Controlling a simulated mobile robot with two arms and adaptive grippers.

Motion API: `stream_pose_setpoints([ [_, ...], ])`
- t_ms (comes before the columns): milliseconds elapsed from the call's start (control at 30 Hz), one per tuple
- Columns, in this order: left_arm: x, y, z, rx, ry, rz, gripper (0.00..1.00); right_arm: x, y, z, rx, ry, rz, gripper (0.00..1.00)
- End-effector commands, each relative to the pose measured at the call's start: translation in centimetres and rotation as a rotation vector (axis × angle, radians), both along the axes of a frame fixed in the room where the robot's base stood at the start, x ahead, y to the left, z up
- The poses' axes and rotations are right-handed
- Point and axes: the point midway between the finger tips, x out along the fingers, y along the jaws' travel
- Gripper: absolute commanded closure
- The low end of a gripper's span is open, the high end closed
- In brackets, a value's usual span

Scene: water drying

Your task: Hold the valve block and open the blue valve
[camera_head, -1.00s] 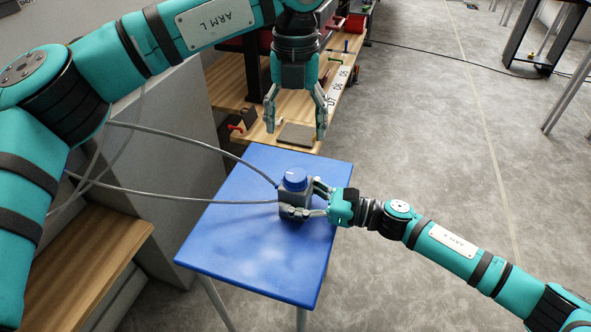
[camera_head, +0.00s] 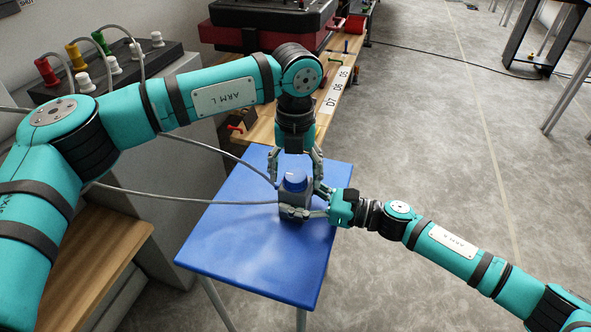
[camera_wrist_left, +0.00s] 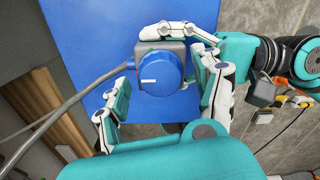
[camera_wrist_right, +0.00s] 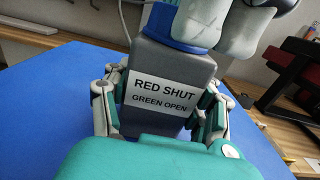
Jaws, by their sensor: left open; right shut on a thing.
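The grey valve block (camera_head: 292,209) stands upright on the blue table (camera_head: 240,250). Its label in the right wrist view (camera_wrist_right: 162,94) reads RED SHUT, GREEN OPEN. The blue valve (camera_head: 295,181) is a round knob on top of the block; in the left wrist view the knob (camera_wrist_left: 160,73) shows a white mark on its left half. My right gripper (camera_head: 316,202) is shut on the block from the right. My left gripper (camera_head: 296,177) points down over the block, open, with its fingers on either side of the knob. Whether they touch it cannot be told.
A wooden bench (camera_head: 262,125) lies behind the table. The front of the table is clear.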

Motion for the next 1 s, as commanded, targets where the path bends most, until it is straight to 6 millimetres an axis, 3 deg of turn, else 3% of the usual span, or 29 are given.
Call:
stream_pose_setpoints([
  [167,0.0,0.01,0.01,0.0,0.0,0.0,0.35,0.0,0.0,-0.02,0.0,0.0,0.0,0.79],
  [567,0.01,0.01,0.05,0.0,0.0,0.0,0.87,0.01,-0.01,-0.02,0.0,0.0,0.0,0.79],
  [1000,0.02,-0.01,0.06,0.0,-0.001,-0.1,0.89,0.01,-0.03,-0.03,-0.001,0.0,0.0,0.79],
])
